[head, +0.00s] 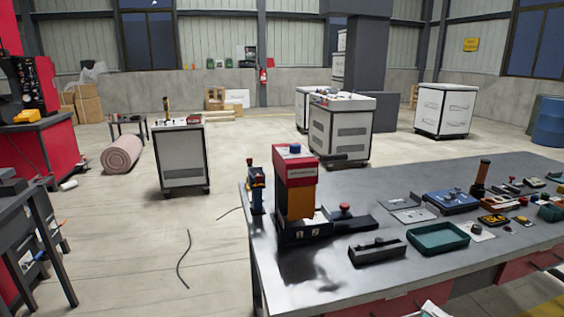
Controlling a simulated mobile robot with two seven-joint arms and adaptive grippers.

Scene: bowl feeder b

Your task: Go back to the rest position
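My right gripper (432,309) is barely in view at the bottom edge, in front of the near side of the metal table (345,277). Only a small pale part shows, and its fingers cannot be made out. I see nothing held in it. My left gripper is not in view. A red and orange machine (297,175) stands upright on the table's left part, on a dark base with a red knob (345,208).
On the table are a black block (377,251), a green tray (438,239), a blue device (452,201) and several small parts. White cabinets (182,160) stand behind. A dark cable (183,258) lies on open floor at left. A dark frame (40,235) stands far left.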

